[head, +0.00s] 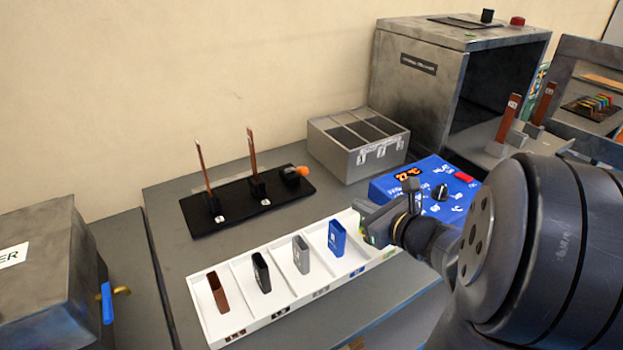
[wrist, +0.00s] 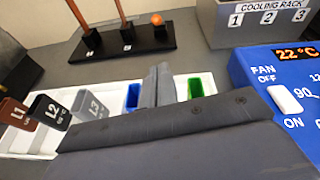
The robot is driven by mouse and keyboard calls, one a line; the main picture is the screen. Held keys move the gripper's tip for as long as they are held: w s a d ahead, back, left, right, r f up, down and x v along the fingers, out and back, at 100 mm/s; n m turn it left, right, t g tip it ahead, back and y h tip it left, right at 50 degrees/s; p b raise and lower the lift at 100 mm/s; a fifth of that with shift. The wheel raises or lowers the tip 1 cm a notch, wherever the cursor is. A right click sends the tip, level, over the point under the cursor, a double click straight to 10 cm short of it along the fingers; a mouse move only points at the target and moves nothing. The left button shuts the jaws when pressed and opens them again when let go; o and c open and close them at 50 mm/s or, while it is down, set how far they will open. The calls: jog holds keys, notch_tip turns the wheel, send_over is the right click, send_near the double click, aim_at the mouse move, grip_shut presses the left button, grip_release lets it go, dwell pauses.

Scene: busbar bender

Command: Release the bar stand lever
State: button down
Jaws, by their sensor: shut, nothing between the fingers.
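The black bar stand (head: 284,194) lies on the grey table with two upright copper bars (head: 252,155) in its slots. Its lever, with an orange knob (head: 302,171), is at the stand's right end. In the wrist view the stand (wrist: 146,42) is at the top, and the orange knob (wrist: 157,19) shows at its right part. My gripper (head: 367,218) is over the right end of the white tray, in front of and to the right of the lever, apart from it. In the wrist view its fingers (wrist: 158,82) are together and empty.
The white tray (head: 215,325) holds colored sleeves in compartments. A blue control box (head: 405,185) reading 22 °C stands close by my gripper. A grey cooling rack (head: 335,160) sits right of the lever. A large metal oven-like box (head: 415,90) stands behind. Clear table separates tray and stand.

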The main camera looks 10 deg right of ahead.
jog(key=shift+w, duration=0.1)
send_near(297, 171)
jog(key=w+f, duration=0.4)
jog(key=shift+w+a, duration=0.1)
jog(key=shift+w, duration=0.15)
jog(key=shift+r, duration=0.1)
dwell(0.4)
jog(key=shift+w+r+g+p, duration=0.1)
jog(key=shift+r+g+p, duration=0.2)
jog(key=shift+p, duration=0.7)
